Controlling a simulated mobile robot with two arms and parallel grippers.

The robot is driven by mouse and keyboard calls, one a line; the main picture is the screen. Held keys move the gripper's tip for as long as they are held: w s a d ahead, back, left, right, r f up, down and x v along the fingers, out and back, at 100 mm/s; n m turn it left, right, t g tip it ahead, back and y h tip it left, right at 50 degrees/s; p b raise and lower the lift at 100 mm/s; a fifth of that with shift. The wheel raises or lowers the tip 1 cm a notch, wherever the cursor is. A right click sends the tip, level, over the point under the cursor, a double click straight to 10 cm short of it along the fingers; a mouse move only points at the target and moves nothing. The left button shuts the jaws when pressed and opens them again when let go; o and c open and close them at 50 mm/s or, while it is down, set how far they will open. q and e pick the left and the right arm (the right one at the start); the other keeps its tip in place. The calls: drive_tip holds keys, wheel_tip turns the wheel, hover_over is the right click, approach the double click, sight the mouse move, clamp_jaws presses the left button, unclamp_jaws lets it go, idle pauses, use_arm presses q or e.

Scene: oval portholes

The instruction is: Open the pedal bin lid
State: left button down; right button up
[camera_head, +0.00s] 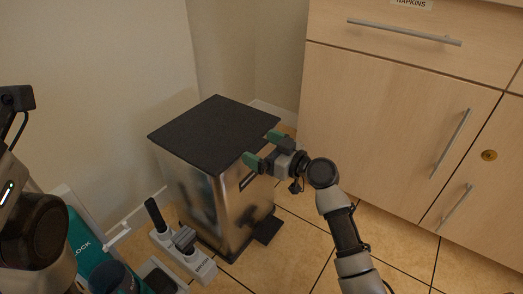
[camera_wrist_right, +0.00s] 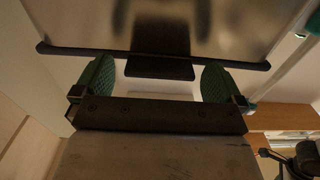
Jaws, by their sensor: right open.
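The pedal bin (camera_head: 205,205) is a boxy steel bin standing on the floor. Its flat black lid (camera_head: 215,132) lies shut on top. A black pedal (camera_head: 268,230) sticks out at its base, near the floor. My right gripper (camera_head: 263,149) is open and empty at the lid's near right edge, its green fingertips apart; I cannot tell whether they touch. In the right wrist view, the open fingers (camera_wrist_right: 160,80) flank a black tab that looks like the pedal (camera_wrist_right: 160,68), below shiny steel with a dark rim. My left gripper is out of view.
A wooden cabinet (camera_head: 390,125) with metal handles stands right of the bin. A pale wall (camera_head: 90,90) is behind it.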

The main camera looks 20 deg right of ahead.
drive_tip(key=shift+w+a, duration=0.2)
